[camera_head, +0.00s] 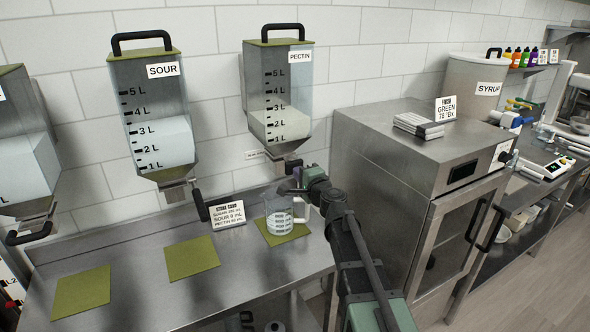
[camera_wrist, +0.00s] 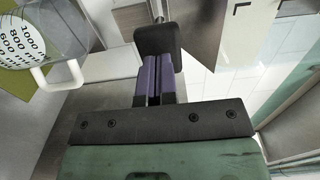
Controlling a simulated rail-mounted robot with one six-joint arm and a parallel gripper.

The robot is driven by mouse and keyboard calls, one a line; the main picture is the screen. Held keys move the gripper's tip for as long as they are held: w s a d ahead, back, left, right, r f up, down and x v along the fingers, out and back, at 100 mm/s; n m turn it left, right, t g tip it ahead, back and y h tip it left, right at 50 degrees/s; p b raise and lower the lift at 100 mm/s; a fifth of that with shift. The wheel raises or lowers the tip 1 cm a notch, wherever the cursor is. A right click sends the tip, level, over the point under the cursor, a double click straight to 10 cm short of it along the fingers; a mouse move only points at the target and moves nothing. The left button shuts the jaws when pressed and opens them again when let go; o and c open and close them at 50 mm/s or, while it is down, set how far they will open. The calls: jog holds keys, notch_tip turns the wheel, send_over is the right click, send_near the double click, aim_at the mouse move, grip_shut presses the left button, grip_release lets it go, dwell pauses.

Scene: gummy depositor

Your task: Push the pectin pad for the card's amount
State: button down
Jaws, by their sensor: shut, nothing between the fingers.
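The pectin dispenser (camera_head: 279,100) hangs on the wall, its pale contents a little above the 2 L mark. In the wrist view a dark pad (camera_wrist: 157,38), which looks like the pectin pad, stands at the tips of my gripper (camera_wrist: 154,62). My gripper is shut and empty; its tips look close to or against the pad, contact unclear. In the head view my arm partly hides this spot below the pectin nozzle. A clear measuring jug (camera_head: 279,215) stands on a green mat (camera_head: 299,232) below; it also shows in the wrist view (camera_wrist: 40,35). The card (camera_head: 228,214) reads pectin 60 mL.
The sour dispenser (camera_head: 150,110) hangs to the left, with its own black pad (camera_head: 201,205) beside the card. Two bare green mats (camera_head: 192,259) (camera_head: 81,292) lie on the steel counter. A steel cabinet (camera_head: 400,160) stands close to the right of my arm.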

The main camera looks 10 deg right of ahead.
dwell(0.4)
jog(key=shift+x, duration=1.5)
jog(key=shift+v, duration=1.5)
